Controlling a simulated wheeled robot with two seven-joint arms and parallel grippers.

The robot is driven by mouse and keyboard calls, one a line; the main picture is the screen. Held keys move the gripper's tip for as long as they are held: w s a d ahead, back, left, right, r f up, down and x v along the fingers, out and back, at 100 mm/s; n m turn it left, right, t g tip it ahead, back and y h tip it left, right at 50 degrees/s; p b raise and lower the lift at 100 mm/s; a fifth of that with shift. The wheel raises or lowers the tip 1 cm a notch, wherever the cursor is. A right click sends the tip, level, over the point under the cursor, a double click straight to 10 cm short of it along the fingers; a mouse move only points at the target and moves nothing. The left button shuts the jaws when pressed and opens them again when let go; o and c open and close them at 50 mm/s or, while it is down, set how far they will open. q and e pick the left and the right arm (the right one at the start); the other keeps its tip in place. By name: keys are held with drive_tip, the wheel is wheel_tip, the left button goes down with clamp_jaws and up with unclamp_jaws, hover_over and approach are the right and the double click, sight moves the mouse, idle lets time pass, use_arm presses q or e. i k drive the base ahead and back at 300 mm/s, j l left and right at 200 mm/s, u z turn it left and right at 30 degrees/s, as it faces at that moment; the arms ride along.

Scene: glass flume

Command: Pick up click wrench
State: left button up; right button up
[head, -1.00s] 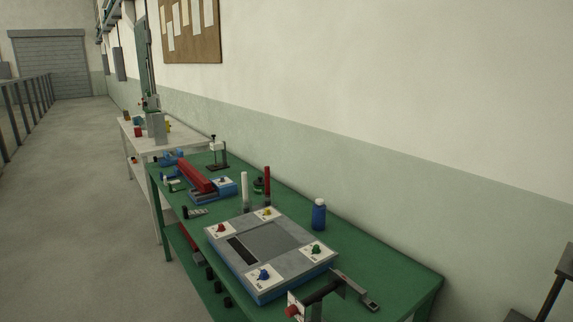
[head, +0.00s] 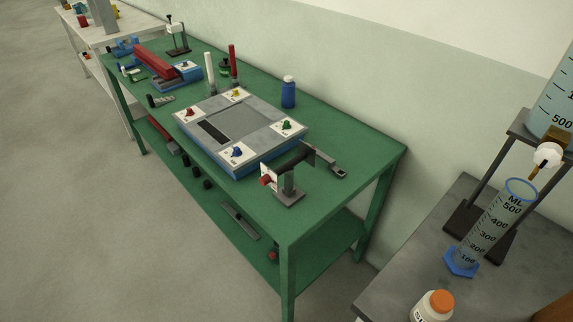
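No gripper of mine shows in the head view. I cannot tell for certain which thing is the click wrench. One candidate is a dark bar-shaped tool (head: 292,158) at the near right end of the green table (head: 345,143), by a grey stand (head: 288,190) with a red knob; a flat grey piece (head: 326,162) lies beyond it. A long red tool-like block (head: 152,62) sits on a blue base at the far left. A flat grey bar (head: 240,222) lies on the lower shelf.
A grey-blue panel box (head: 262,163) with coloured knobs fills the table's middle. A blue bottle (head: 288,94) stands behind it. At right, a dark bench (head: 395,285) holds a measuring cylinder (head: 487,233) and a white bottle with orange cap (head: 434,308). The floor at left is clear.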

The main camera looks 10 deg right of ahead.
sight(307, 153)
drive_tip(key=i+j+u, duration=0.1)
drive_tip(key=i+j, duration=0.3)
drive_tip(key=i+j+u, duration=0.1)
drive_tip(key=i+j, duration=0.25)
drive_tip(key=i, duration=0.2)
